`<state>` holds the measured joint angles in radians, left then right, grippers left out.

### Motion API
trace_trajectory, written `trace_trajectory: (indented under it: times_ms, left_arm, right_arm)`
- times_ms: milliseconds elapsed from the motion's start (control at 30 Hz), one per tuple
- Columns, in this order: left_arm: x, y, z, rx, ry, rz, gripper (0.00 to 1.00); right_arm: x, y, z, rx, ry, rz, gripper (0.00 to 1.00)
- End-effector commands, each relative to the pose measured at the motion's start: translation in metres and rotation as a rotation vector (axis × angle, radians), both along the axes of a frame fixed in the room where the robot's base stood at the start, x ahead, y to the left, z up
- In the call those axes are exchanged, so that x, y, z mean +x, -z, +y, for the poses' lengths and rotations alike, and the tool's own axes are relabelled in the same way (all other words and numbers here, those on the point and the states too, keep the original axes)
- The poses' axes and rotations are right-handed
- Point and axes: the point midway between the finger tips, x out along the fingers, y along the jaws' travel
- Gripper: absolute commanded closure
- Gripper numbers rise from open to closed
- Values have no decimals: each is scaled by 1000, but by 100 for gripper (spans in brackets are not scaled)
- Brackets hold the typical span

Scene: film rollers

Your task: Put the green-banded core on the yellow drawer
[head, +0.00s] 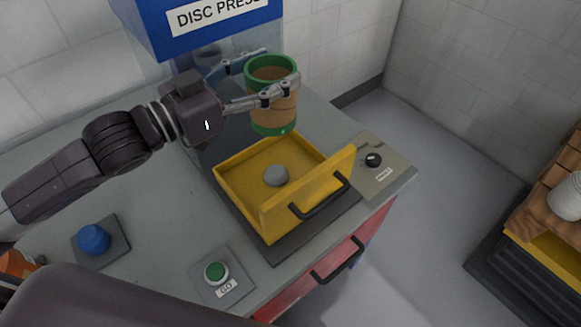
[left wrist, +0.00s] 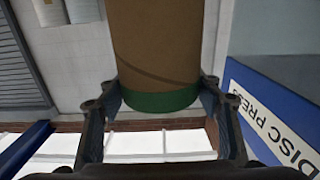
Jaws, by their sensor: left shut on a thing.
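The green-banded core (head: 278,114) is a brown cylinder with a green band at each end. My left gripper (head: 279,85) is shut on it and holds it upright above the yellow drawer (head: 240,201). In the left wrist view the core (left wrist: 157,45) stands between the fingers of my left gripper (left wrist: 160,105). The drawer is pulled out, with a black handle on its front. A grey round knob (head: 276,175) sits in its middle, and the drawer holds nothing else that I see. My right gripper is not in view.
The blue disc press (head: 205,25) stands behind the drawer. A green GO button (head: 216,272), a blue knob (head: 93,239) and a black dial (head: 373,160) are on the grey counter (head: 160,210). A wooden-topped stand (head: 560,200) is at the far right.

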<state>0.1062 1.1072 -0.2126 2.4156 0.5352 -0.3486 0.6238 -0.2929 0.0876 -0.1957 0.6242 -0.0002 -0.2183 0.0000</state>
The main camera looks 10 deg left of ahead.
Motion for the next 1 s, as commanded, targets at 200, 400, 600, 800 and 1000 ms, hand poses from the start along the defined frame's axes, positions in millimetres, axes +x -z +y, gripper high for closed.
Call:
trace_trajectory:
  times_ms: [200,400,600,800,1000]
  left_arm:
    - [2,15,4,-4,6,6,81]
    - [1,67,4,-6,5,7,81]
    - [1,119,4,-4,4,6,81]
    - [1,147,4,-1,6,0,81]
    - [0,169,4,-2,6,3,81]
  right_arm:
    - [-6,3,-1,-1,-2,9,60]
    - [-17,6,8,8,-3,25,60]
    - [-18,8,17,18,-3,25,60]
    - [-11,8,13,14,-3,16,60]
    - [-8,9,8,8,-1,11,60]
